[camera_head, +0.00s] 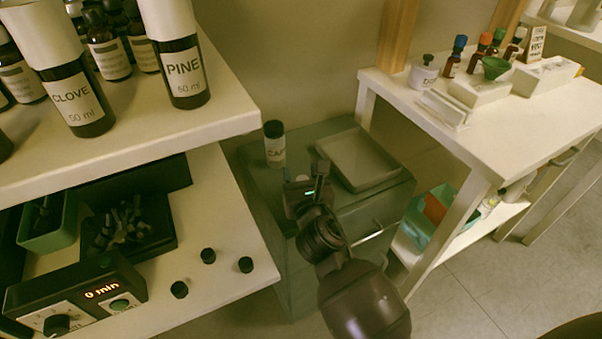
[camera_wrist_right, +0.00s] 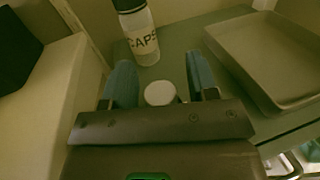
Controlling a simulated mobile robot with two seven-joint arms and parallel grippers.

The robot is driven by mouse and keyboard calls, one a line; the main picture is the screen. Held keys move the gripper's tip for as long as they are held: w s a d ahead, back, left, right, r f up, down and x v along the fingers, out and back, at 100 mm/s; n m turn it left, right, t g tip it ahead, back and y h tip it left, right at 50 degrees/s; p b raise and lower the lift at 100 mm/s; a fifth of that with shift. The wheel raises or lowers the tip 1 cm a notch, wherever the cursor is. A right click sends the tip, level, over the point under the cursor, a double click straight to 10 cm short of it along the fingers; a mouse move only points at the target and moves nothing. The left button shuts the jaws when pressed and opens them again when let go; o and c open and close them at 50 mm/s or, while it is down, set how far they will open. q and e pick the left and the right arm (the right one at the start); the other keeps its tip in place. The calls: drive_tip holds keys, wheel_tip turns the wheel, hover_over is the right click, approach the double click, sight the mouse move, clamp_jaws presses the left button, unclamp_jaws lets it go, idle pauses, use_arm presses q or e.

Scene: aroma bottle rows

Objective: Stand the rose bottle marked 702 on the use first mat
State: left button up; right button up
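I cannot pick out a bottle marked 702 or the use first mat; the small labels are unreadable. Small bottles with blue (camera_head: 455,55), red (camera_head: 480,53) and other coloured caps stand on the right white table. My right gripper (camera_head: 304,182) is over the grey-green cabinet top (camera_head: 345,207). In the right wrist view its two fingers (camera_wrist_right: 161,85) are apart, with a white round thing (camera_wrist_right: 160,93) showing between them and gaps on both sides. I cannot tell what it is. My left gripper is not in view.
A bottle labelled CAPS (camera_head: 275,146) and a shallow grey tray (camera_head: 360,158) stand on the cabinet. CLOVE (camera_head: 78,98) and PINE (camera_head: 183,72) bottles stand on the left upper shelf. Loose black caps (camera_head: 208,256) and a timer box (camera_head: 75,293) are below. A sign (camera_head: 534,41) stands on the right table.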

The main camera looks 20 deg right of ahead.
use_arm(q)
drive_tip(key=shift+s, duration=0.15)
use_arm(e)
drive_tip(key=shift+r, duration=0.1)
drive_tip(key=shift+r, duration=0.15)
use_arm(q)
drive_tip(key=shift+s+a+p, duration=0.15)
drive_tip(key=shift+p, duration=0.3)
use_arm(e)
drive_tip(key=v, duration=1.2)
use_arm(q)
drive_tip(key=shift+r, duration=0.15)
